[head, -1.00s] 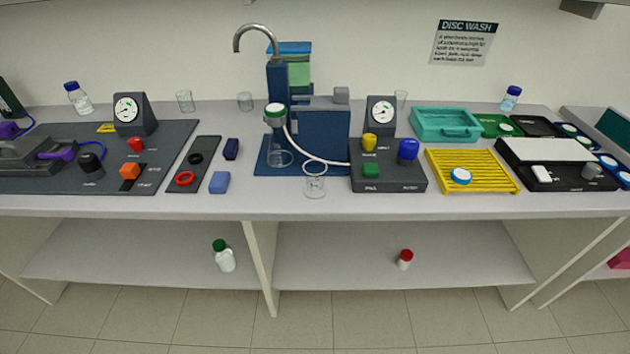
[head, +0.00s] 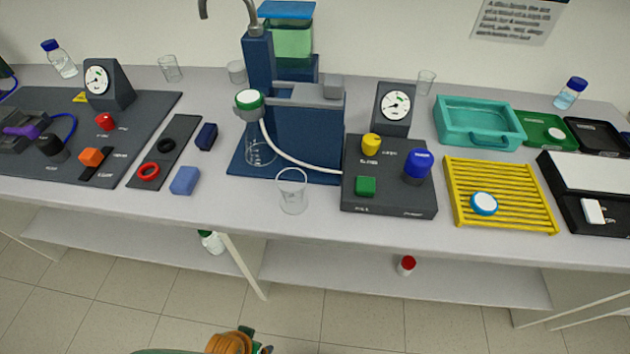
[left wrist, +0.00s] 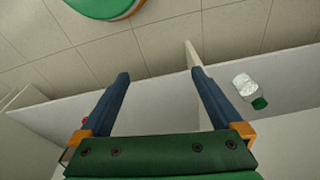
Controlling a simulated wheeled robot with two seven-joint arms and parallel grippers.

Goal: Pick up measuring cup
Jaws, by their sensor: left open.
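A clear measuring cup (head: 292,192), with an open top, stands upright on the bench near its front edge, in front of the blue stand. My left gripper (left wrist: 160,73) is open in the left wrist view, with nothing between its two dark blue fingers. In the head view only an orange and green part of an arm of mine shows at the bottom edge, below the bench and well apart from the cup. The cup is not in the left wrist view. My right gripper is not in view.
The dark control box (head: 385,205) stands close right of the cup. The blue stand (head: 315,125), with a flask (head: 260,153) and white hose, is behind it. A light blue block (head: 185,181) lies to the left. A green-capped bottle (left wrist: 247,92) is on the lower shelf.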

